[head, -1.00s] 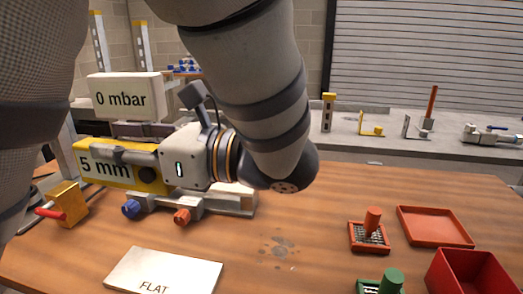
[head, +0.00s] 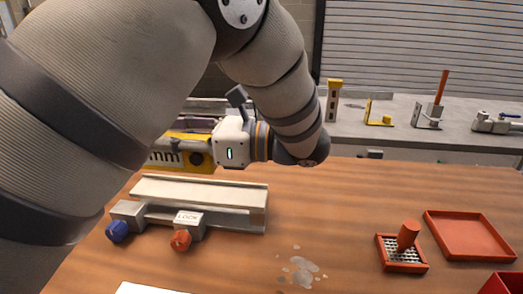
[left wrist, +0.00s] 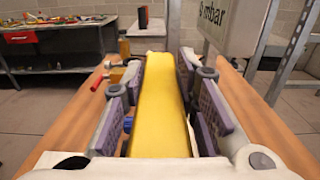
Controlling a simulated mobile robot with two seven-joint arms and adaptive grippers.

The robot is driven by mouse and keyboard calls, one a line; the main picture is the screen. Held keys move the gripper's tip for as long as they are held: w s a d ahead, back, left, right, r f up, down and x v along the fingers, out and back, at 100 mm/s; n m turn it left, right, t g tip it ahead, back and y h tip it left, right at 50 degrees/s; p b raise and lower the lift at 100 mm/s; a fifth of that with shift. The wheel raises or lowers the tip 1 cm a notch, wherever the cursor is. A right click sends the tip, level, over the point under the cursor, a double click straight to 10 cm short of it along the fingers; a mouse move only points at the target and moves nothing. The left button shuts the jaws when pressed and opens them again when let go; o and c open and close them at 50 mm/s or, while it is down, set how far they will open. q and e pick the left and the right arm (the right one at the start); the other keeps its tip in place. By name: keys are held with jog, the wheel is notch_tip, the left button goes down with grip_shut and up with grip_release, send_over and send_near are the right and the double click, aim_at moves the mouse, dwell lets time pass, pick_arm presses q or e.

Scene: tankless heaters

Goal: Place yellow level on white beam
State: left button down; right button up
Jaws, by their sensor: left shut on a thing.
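The yellow level (head: 162,158) is held in the air behind and above the white beam, with part of its "mm" lettering showing. The arm hides its left part. The white beam (head: 200,191) lies level on a grey fixture, its top bare. My left gripper (head: 192,148) is shut on the level and apart from the beam. In the left wrist view the level (left wrist: 160,105) runs lengthwise between the purple pads of my left gripper (left wrist: 163,118). The beam is not visible in that view. My right gripper is not in view.
The fixture has a blue knob (head: 117,231) and an orange knob (head: 181,240). A white card (head: 145,288) lies at the front edge. A red tray (head: 470,236) and a brush-like block (head: 402,253) sit at right.

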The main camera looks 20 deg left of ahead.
pick_arm(q)
jog(key=w+f, duration=0.2)
jog(key=f, duration=0.1)
jog(key=w+f, duration=0.1)
jog(key=f, duration=0.1)
jog(key=shift+w+d, duration=0.3)
notch_tip(320, 180, down, 3)
jog(key=shift+r, duration=0.2)
jog(key=c, duration=1.2)
grip_release()
jog(key=shift+c, duration=0.2)
jog(key=shift+a, duration=0.1)
